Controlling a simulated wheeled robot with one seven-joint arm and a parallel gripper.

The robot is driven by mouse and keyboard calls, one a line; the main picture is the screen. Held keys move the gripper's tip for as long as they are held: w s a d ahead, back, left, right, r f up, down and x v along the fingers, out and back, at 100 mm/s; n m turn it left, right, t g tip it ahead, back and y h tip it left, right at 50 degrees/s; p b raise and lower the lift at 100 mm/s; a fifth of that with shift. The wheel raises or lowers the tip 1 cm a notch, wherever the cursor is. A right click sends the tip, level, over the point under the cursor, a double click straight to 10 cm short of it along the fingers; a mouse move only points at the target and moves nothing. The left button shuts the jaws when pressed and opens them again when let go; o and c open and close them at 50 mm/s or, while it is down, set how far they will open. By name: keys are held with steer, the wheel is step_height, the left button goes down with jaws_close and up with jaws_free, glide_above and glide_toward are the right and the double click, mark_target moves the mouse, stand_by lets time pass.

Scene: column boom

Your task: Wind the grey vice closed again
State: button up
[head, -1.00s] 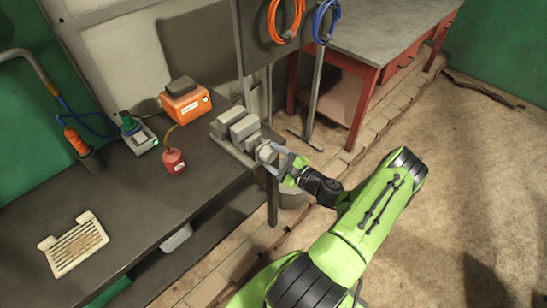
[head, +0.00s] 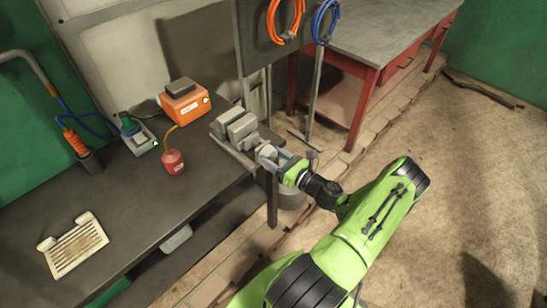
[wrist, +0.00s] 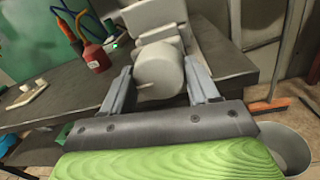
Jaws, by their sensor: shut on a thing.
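The grey vice (head: 237,126) sits at the right end of the dark workbench, with its blocky jaws toward the wall. Its round, pale grey hub (head: 266,152) faces my arm at the bench's edge. My gripper (head: 274,157) is shut on this hub. In the wrist view the hub (wrist: 158,70) lies between the two fingers of my gripper (wrist: 160,80), with a small pin sticking out on its left. The vice body (wrist: 155,20) rises behind it. I cannot tell clearly how wide the gap between the vice jaws is.
A red oil can (head: 173,161), an orange box (head: 185,103) and a small grey device with a green knob (head: 137,135) stand left of the vice. A cream slotted tray (head: 75,246) lies on the bench (head: 130,215). A bucket (wrist: 287,147) stands below on the floor.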

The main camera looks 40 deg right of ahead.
steer(key=m, duration=0.4)
steer(key=shift+f+m, duration=0.15)
steer(key=shift+m, duration=0.25)
steer(key=m, duration=0.4)
steer(key=shift+a+m+h, duration=0.1)
steer(key=shift+m+h, duration=0.2)
steer(key=shift+m, duration=0.1)
steer(key=m+p, duration=0.1)
steer(key=m, duration=0.3)
steer(key=shift+f+m, duration=0.1)
steer(key=shift+m, duration=0.3)
steer(key=shift+m+h, duration=0.3)
steer(key=shift+m, duration=2.1)
steer(key=shift+a, duration=0.1)
steer(key=o, duration=1.1)
steer(key=shift+c, duration=0.2)
steer(key=s, duration=1.5)
steer(key=shift+s+f+b, duration=0.3)
steer(key=shift+s+f, duration=0.05)
steer(key=shift+s, duration=0.05)
